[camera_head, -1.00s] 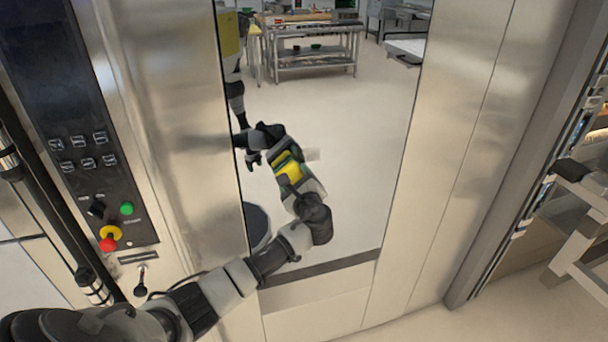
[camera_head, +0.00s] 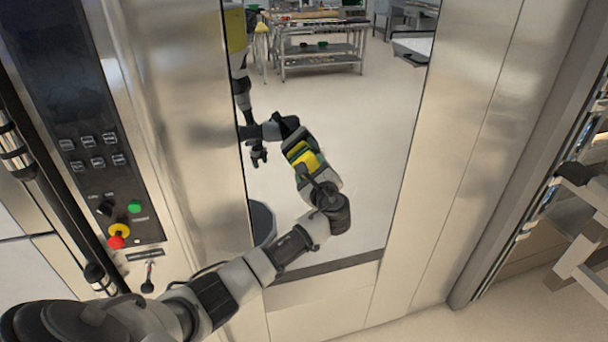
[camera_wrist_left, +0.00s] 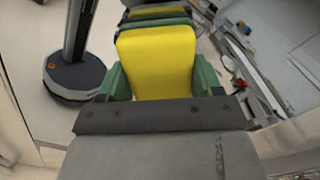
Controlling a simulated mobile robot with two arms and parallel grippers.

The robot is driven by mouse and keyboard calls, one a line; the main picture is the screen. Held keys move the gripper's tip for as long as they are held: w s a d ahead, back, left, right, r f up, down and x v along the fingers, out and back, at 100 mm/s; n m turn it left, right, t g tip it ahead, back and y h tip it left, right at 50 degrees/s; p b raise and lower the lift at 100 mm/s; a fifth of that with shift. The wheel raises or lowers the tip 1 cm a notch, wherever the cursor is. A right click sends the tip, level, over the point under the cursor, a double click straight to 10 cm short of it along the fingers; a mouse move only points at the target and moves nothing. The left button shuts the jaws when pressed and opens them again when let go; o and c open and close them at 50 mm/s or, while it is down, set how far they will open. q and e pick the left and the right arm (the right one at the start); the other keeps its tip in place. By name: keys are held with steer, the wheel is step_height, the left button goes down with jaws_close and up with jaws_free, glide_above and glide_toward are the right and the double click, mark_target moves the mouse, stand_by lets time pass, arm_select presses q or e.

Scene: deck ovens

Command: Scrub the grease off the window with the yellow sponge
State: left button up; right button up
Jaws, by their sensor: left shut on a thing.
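The window (camera_head: 360,150) is a tall, mirror-like glass pane in a steel oven door, reflecting the room and my own body. My left gripper (camera_head: 309,163) is shut on the yellow sponge (camera_head: 311,160), in front of the middle of the pane. In the left wrist view the sponge (camera_wrist_left: 158,62) sits between the green fingers of the gripper (camera_wrist_left: 160,78). Its reflection lies close beyond it; I cannot tell whether it touches the glass. No grease shows on the visible glass; the part behind the gripper is hidden. My right gripper is not directly in view.
A control panel (camera_head: 95,150) with buttons and knobs stands left of the window, with a dark vertical bar handle beside it. A metal rack (camera_head: 580,220) stands at the right edge. Open floor (camera_head: 420,325) shows at the lower right.

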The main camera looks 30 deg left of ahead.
mark_target(347, 157)
arm_select(q)
steer(key=shift+w+d, duration=0.25)
steer(key=shift+w, duration=0.1)
steer(key=shift+w+d+b, duration=0.7)
steer(key=shift+w+b, duration=0.05)
steer(key=shift+w, duration=0.05)
steer(key=shift+w+d+b, duration=0.3)
steer(key=shift+w+d, duration=0.15)
steer(key=shift+w, duration=0.15)
steer(key=shift+w+d+b, duration=0.65)
steer(key=shift+w+b, duration=0.05)
steer(key=shift+b, duration=0.05)
steer(key=shift+w+d, duration=0.45)
steer(key=shift+w, duration=0.05)
steer(key=shift+w+d+f+b, duration=0.15)
steer(key=shift+w+d+b, duration=0.4)
steer(key=shift+b, duration=0.45)
steer(key=shift+w+d+b, duration=0.5)
steer(key=shift+w+d, duration=0.1)
steer(key=shift+w, duration=0.1)
steer(key=shift+a, duration=0.15)
